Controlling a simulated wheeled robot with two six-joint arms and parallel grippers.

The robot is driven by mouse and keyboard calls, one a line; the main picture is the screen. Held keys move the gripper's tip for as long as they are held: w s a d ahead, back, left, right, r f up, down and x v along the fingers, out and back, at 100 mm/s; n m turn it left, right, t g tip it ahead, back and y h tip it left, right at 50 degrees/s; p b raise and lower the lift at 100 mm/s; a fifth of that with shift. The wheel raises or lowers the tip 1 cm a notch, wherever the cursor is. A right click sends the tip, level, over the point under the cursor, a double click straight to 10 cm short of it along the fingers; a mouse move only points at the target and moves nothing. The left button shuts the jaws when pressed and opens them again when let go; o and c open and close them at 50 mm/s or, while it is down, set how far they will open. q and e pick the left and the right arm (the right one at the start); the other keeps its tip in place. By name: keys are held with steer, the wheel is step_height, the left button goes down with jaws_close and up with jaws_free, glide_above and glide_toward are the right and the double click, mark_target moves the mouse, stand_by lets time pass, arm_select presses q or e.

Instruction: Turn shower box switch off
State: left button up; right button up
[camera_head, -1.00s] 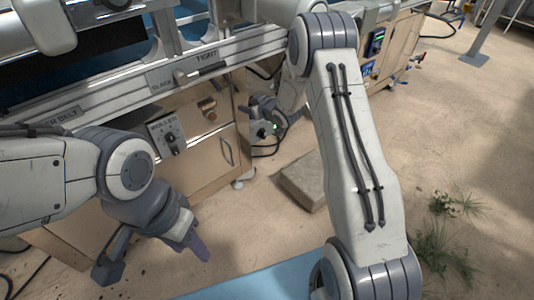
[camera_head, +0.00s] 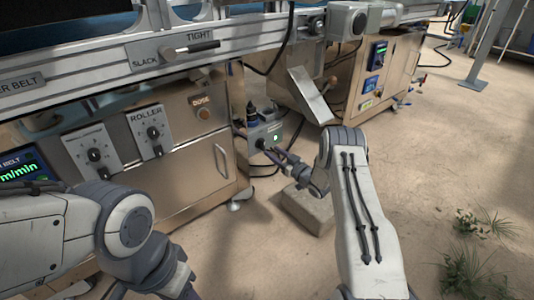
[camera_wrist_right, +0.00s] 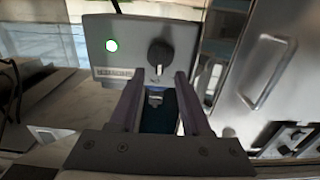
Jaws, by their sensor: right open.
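A small label below the lamp is too blurred to read. My right gripper (camera_wrist_right: 155,82) is open and empty, its two fingers either side of the knob's line and just short of it. In the head view, my right gripper (camera_head: 271,152) is close to the box front. My left gripper's fingers are below the picture edge.
A stone block (camera_head: 306,208) lies on the floor under my right forearm. The cabinet (camera_head: 195,170) with its handle and the ROLLER dial (camera_head: 152,131) stands left of the box. A slanted metal chute (camera_head: 309,94) hangs above right. Cables lie around the box.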

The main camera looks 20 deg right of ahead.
mark_target(264, 146)
steer(key=b+x, duration=0.1)
steer(key=x, duration=0.3)
steer(key=shift+f+b, duration=0.15)
steer(key=shift+b, duration=0.25)
steer(key=shift+w+a, duration=0.15)
steer(key=shift+w, duration=0.3)
jaws_close()
